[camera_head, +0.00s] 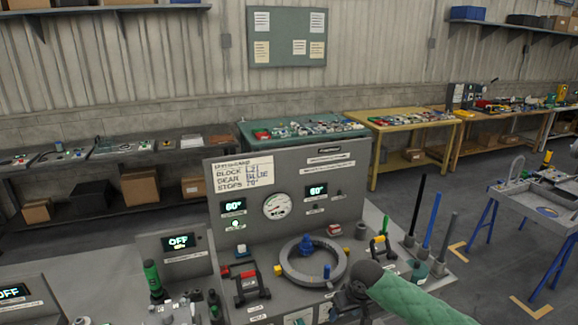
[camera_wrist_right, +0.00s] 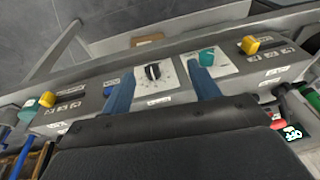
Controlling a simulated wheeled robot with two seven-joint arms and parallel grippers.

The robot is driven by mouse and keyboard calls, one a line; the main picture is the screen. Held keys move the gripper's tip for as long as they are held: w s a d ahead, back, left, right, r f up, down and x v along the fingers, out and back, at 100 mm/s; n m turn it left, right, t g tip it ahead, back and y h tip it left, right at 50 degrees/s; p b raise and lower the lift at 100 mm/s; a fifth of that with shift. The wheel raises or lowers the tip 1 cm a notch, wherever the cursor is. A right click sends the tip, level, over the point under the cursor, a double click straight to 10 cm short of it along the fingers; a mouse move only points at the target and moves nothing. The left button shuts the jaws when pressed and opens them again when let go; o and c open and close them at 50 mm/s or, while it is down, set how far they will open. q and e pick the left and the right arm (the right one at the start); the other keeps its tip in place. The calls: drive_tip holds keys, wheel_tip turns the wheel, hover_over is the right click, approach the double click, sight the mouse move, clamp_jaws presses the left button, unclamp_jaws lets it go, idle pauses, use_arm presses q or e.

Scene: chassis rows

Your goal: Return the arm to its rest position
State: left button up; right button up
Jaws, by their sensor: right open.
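My right arm (camera_head: 415,298), in a green quilted sleeve, comes in from the lower right of the head view and reaches over the front of the grey console (camera_head: 290,170). Its dark gripper (camera_head: 345,303) is low in front of the ring-shaped fixture (camera_head: 312,262); its fingertips are hard to make out there. In the right wrist view the gripper (camera_wrist_right: 160,68) is open, with two blue fingers apart and nothing held. A black knob (camera_wrist_right: 152,71) on a white dial plate shows between the fingers; I cannot tell the distance to it. My left gripper is not in view.
Beside the arm stand a yellow-and-black handle (camera_head: 380,247) and several upright rods, one blue (camera_head: 430,220). A teal knob (camera_wrist_right: 207,56) and yellow knob (camera_wrist_right: 250,45) lie close to the right finger in the wrist view. A blue-legged table (camera_head: 535,195) stands right.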

drive_tip(key=s+f+m+b, duration=0.1)
drive_tip(key=s+f+b, duration=0.15)
drive_tip(key=f, duration=1.05)
drive_tip(key=s+a+f+t+b, duration=0.15)
drive_tip(key=s+f, duration=0.25)
drive_tip(key=f, duration=0.8)
drive_tip(key=s+d+f+m+b, duration=0.1)
drive_tip(key=s+f+b, duration=0.2)
drive_tip(key=f, duration=1)
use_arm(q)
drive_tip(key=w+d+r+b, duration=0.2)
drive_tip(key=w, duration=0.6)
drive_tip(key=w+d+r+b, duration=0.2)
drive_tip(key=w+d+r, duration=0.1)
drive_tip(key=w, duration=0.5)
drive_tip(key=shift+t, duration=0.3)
use_arm(e)
drive_tip(key=s+d+f+g, duration=0.1)
drive_tip(key=s+f, duration=1.2)
drive_tip(key=s, duration=0.3)
drive_tip(key=s+d+f+g+h, duration=0.1)
drive_tip(key=s+d+f, duration=0.1)
drive_tip(key=s+f, duration=1.1)
drive_tip(key=s, duration=0.2)
drive_tip(key=shift+s+d+f+h, duration=0.3)
drive_tip(key=shift+s, duration=0.1)
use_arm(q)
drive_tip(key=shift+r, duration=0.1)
